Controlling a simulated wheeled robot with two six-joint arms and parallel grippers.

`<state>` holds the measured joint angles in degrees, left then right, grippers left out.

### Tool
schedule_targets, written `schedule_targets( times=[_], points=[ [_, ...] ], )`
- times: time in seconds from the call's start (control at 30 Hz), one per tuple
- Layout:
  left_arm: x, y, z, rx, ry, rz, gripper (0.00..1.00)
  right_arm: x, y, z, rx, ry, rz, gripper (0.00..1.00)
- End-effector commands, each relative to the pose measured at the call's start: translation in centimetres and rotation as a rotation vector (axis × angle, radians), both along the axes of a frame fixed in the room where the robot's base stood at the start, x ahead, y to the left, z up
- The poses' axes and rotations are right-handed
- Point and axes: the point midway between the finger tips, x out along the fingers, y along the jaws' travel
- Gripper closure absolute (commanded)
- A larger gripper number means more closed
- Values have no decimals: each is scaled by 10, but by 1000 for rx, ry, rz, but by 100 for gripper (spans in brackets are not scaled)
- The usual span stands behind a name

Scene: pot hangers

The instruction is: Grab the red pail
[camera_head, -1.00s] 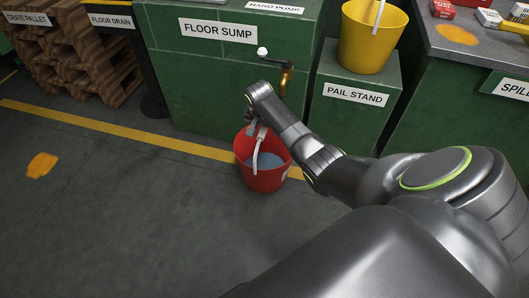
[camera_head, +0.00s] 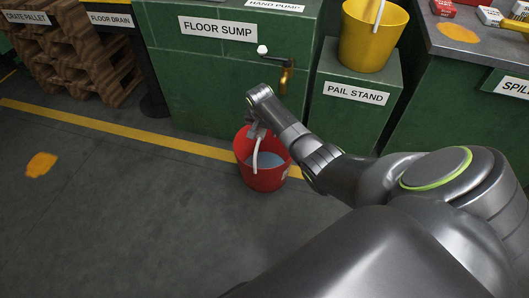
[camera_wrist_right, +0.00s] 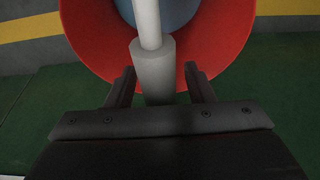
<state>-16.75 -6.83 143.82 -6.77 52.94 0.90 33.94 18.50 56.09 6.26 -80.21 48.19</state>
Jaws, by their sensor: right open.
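The red pail (camera_head: 263,175) stands upright on the floor in front of the floor sump, with bluish liquid inside and a raised white handle (camera_head: 256,152). In the right wrist view the pail's red inner wall (camera_wrist_right: 226,40) fills the top. The handle's thick pale grip (camera_wrist_right: 153,68) lies between the two fingers of my right gripper (camera_wrist_right: 158,80). The fingers are apart, one on each side of the grip, with small gaps showing. In the head view my right gripper (camera_head: 254,130) is at the pail's rim, partly hidden by my arm. My left gripper is not in view.
The green floor sump (camera_head: 220,80) with a brass spout (camera_head: 284,80) stands behind the pail. A yellow pail (camera_head: 371,38) sits on the green pail stand (camera_head: 350,112). A wooden pallet stack (camera_head: 75,55) is far left. Floor at left is clear, with an orange patch (camera_head: 41,165).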

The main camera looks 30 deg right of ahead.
Motion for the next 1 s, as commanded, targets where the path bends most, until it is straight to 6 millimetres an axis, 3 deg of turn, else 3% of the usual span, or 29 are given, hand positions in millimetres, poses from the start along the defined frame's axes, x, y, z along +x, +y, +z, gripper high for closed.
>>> schedule_targets(
  times=[0.2,0.57,1.0],
  points=[
    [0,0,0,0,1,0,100,0,0,0,0,0,0,52],
    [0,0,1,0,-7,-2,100,0,0,0,0,0,0,99],
    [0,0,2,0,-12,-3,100,0,0,0,0,0,-1,100]
  ],
)
